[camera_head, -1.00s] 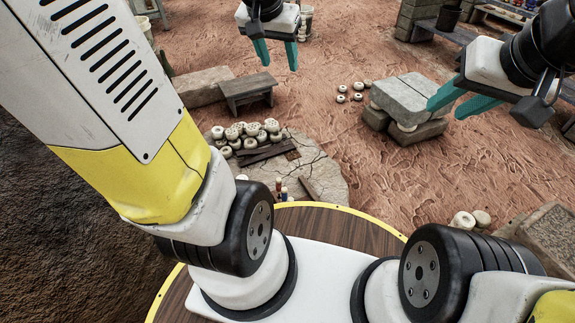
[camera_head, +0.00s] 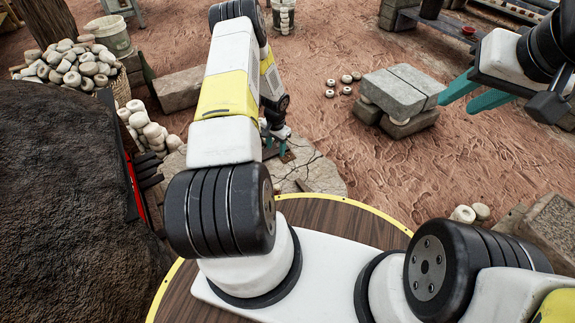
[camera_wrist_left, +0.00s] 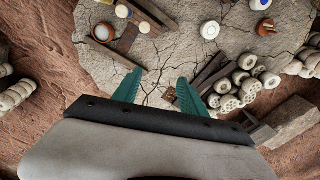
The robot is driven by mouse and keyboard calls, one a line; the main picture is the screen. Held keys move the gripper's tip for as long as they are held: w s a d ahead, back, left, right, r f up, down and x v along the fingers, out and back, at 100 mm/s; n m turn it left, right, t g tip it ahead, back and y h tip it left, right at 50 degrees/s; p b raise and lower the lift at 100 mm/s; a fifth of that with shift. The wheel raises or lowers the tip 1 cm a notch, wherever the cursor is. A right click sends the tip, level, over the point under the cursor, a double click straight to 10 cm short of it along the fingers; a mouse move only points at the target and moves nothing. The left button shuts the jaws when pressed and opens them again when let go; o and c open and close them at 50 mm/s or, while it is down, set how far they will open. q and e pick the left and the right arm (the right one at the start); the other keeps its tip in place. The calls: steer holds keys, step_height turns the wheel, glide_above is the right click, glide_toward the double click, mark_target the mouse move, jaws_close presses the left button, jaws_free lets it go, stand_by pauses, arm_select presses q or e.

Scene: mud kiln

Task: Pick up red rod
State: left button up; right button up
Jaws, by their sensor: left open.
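I cannot make out a red rod with certainty in the current views. My left gripper (camera_wrist_left: 160,76) is open and empty above the cracked stone slab (camera_wrist_left: 150,58). In the head view the left gripper (camera_head: 276,148) is small and partly hidden behind my left arm. My right gripper (camera_head: 468,96) is open and empty at the upper right.
Dark wooden strips (camera_wrist_left: 206,72) and pale perforated discs (camera_wrist_left: 225,86) lie right of the fingers in the wrist view. A white bowl (camera_wrist_left: 209,30) stands at the top. Stacked grey blocks (camera_head: 400,92) stand on open red ground. A dark mud mound (camera_head: 70,200) fills the left.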

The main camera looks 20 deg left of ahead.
arm_select(q)
glide_above(277, 191)
steer(key=w, duration=0.2)
steer(key=shift+m+g+h, duration=0.3)
steer(key=shift+m+g, duration=0.1)
steer(key=f, duration=0.9)
steer(key=a+f, duration=0.1)
steer(key=f, duration=0.4)
steer(key=shift+s+f, duration=0.2)
steer(key=shift+f, duration=0.1)
steer(key=f, duration=0.6)
steer(key=shift+s+d+f, duration=0.25)
steer(key=shift+d, duration=0.05)
steer(key=shift+w+f, duration=0.1)
steer(key=shift+f, duration=0.4)
jaws_close()
